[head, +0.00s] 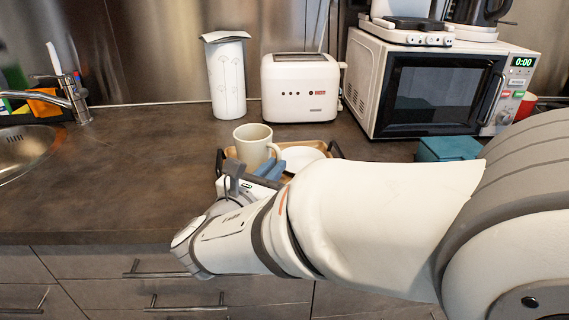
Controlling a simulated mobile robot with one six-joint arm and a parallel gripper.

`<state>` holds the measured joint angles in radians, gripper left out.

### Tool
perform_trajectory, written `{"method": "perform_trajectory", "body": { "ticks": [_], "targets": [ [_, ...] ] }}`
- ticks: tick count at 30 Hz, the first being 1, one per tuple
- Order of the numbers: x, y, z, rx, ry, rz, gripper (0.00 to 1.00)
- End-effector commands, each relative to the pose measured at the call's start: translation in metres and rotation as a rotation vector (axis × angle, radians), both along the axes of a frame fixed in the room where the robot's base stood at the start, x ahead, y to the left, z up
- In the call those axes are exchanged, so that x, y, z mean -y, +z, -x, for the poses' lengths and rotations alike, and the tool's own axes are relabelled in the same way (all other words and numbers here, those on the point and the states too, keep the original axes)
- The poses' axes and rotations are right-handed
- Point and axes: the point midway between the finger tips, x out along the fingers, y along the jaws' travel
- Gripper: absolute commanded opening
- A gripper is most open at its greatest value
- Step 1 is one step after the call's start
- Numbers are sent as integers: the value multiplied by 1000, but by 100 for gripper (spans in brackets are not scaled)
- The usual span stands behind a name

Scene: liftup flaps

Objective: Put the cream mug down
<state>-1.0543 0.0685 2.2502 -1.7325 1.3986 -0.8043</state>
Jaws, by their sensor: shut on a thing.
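The cream mug (254,147) is upright in the middle of the head view, at the far side of my gripper. My gripper (262,168) is at the mug's lower front and is shut on it; the exact contact is partly hidden by the gripper's own body. A wooden tray (231,153) with dark handles lies on the counter around and behind the mug. A white plate (300,156) sits in the tray, right of the mug. I cannot tell whether the mug's base touches the tray.
A white toaster (300,90) and a white canister (228,78) stand at the back. A microwave (435,88) and a teal box (449,148) are at the right. A sink (22,150) is at the left. The counter (130,170) left of the tray is clear.

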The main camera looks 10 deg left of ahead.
Motion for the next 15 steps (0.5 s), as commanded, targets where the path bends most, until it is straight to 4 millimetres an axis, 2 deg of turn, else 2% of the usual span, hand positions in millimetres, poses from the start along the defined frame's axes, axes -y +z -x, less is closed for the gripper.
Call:
{"method": "perform_trajectory", "body": {
  "ticks": [2,14,15],
  "targets": [
    [0,-9,0,2,-1,0,0],
    [1,-12,-1,3,-2,-2,0],
    [1,-12,0,1,-2,-2,12]
  ]
}}
